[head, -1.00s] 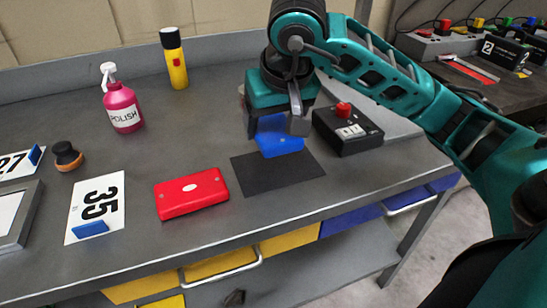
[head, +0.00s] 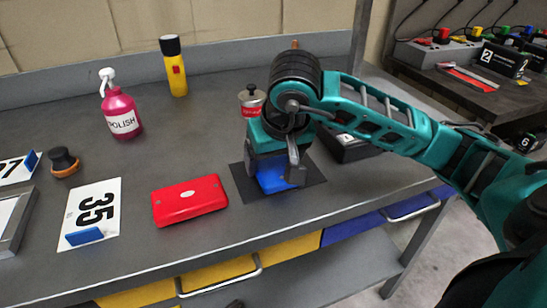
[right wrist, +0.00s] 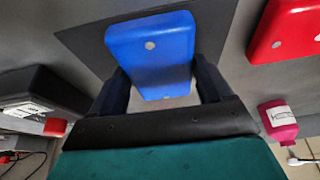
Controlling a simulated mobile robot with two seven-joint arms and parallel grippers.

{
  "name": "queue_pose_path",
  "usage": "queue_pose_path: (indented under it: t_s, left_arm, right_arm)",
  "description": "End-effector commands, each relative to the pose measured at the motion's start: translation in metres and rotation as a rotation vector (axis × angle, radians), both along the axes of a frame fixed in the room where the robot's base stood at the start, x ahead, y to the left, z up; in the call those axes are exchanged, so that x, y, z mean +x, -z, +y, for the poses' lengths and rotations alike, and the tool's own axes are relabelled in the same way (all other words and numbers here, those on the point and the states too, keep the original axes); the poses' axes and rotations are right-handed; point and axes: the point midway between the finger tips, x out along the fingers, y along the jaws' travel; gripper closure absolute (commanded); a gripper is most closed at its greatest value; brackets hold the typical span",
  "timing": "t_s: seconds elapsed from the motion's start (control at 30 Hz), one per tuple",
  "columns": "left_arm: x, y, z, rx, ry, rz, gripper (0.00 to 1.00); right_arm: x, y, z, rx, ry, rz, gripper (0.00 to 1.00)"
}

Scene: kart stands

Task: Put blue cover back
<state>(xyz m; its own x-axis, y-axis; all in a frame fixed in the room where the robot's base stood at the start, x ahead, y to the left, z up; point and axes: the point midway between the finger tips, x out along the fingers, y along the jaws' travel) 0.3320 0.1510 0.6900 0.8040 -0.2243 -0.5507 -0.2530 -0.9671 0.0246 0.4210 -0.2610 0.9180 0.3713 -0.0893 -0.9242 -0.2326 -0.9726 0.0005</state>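The blue cover (head: 273,181) is over the black rectangular mat (head: 254,192) on the grey workbench. My right gripper (head: 272,176) comes down on it from above, its fingers on either side of the cover. In the right wrist view the blue cover (right wrist: 150,48) lies between my two dark fingers (right wrist: 163,88), with a round pale spot on its face and the black mat around it. I cannot tell whether its underside touches the mat. My left gripper is not in view.
A red cover (head: 190,200) lies left of the mat. A black box (head: 345,147) stands close on the right, partly behind my arm.

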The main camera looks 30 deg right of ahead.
Motion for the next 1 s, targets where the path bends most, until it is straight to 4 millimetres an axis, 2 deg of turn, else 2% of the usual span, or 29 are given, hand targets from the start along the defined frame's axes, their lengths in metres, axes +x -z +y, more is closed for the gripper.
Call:
queue_pose_path:
  t_s: [0.03,0.2,0.43,0.57,1.0]
  left_arm:
    - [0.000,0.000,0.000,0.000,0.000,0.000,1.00]
    - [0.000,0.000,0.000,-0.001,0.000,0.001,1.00]
    - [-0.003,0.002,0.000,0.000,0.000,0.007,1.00]
    - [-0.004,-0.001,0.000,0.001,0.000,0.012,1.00]
    - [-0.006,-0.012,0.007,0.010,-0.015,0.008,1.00]
  right_arm:
    - [0.000,0.000,0.000,0.000,0.000,0.000,0.15]
    - [0.000,0.000,0.000,0.000,0.000,0.001,0.00]
    - [0.000,-0.001,0.000,0.000,0.000,0.001,0.00]
    - [-0.001,-0.009,0.000,0.000,0.000,-0.002,0.00]
    - [-0.034,-0.095,0.008,-0.001,-0.001,-0.005,0.00]
